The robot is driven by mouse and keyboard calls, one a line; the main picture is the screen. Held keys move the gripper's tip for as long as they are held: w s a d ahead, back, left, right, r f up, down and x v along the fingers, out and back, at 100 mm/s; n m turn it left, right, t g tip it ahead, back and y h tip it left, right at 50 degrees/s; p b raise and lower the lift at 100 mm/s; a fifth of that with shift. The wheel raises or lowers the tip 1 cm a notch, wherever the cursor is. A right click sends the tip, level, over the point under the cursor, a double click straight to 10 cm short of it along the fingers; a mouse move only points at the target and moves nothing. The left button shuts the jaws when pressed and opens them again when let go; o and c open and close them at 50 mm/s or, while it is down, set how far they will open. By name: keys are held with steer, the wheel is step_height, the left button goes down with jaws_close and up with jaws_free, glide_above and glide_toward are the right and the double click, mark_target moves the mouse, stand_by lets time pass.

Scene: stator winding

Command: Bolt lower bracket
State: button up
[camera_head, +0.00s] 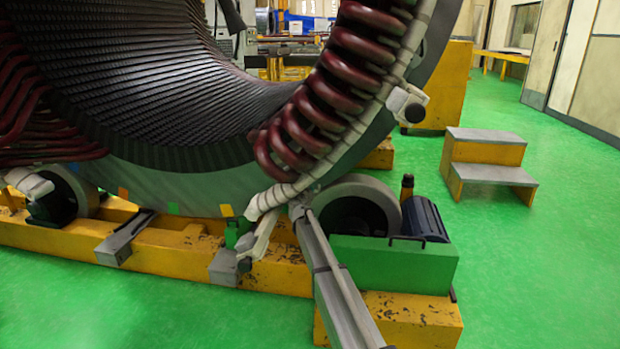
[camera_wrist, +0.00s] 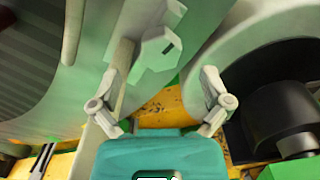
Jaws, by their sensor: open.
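In the wrist view my gripper (camera_wrist: 160,108) is open, its two pale fingers spread apart with nothing clamped between them. A pale grey-green block with a dark slot (camera_wrist: 155,52) lies beyond the gap between the fingers; whether they touch it I cannot tell. In the head view a pale bracket (camera_head: 258,240) sits low on the stator's rim, beside the roller. Another pale bracket (camera_head: 405,104) is higher on the right of the rim, and one more (camera_head: 28,183) is at the lower left. No bolt can be made out.
The large stator (camera_head: 190,185) with dark red coils (camera_head: 325,105) rests on rollers (camera_head: 350,210) over a worn yellow base (camera_head: 170,255). A green box (camera_head: 395,262) and dark motor (camera_head: 425,218) stand at right. Yellow-grey steps (camera_head: 487,160) stand on the open green floor.

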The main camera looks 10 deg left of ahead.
mark_target(309, 178)
steer(key=shift+w, duration=2.6)
steer(key=c, duration=1.1)
steer(key=shift+a, duration=0.1)
steer(key=shift+c, duration=0.3)
